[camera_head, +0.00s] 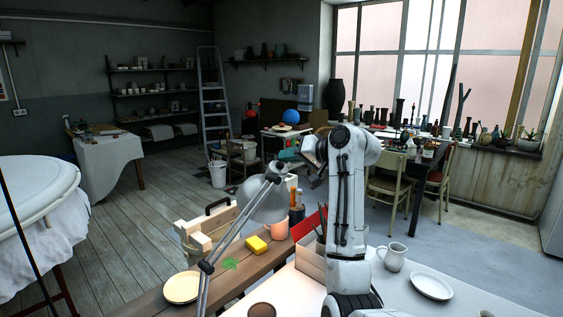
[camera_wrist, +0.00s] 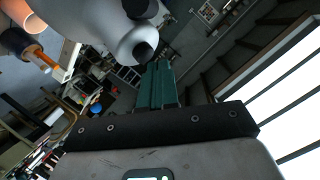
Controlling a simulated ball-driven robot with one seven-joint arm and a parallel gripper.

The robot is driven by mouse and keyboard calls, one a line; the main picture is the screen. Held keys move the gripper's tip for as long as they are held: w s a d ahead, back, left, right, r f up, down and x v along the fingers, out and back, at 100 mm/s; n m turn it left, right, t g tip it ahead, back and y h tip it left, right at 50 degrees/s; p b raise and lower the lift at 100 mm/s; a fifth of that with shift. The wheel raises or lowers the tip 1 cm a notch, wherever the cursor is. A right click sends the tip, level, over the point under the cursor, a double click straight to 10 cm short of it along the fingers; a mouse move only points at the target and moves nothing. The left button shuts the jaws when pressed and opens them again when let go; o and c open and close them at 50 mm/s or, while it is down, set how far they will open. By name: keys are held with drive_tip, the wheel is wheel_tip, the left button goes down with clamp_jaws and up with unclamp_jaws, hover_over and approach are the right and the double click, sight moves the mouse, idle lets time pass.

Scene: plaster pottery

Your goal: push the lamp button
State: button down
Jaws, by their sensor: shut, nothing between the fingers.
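The desk lamp (camera_head: 262,201) stands in front of me, its grey shade tilted down on a jointed metal arm. In the wrist view the pale lamp head (camera_wrist: 90,18) fills the upper left, with a dark round end piece at its lower right; I cannot tell for certain that this is the button. My gripper (camera_wrist: 160,66) has teal fingers, shut and empty, with the tips close beside that dark end. Whether they touch cannot be told. In the head view my gripper (camera_head: 288,155) is just above and right of the lamp head, partly hidden by my arm.
A yellow sponge (camera_head: 256,245), a pinkish cup (camera_head: 279,228) and a wooden box (camera_head: 207,231) are near the lamp. A white mug (camera_head: 393,257) and white plate (camera_head: 431,286) lie on the table to the right. A shallow bowl (camera_head: 182,288) sits at the left.

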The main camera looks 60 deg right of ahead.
drive_tip(key=shift+s+r, duration=0.1)
drive_tip(key=shift+r, duration=0.15)
drive_tip(key=s+r+p, duration=0.2)
drive_tip(key=r+p, duration=0.3)
drive_tip(key=shift+s+a+r, duration=0.1)
drive_tip(key=shift+s+a, duration=0.25)
drive_tip(key=shift+s, duration=0.05)
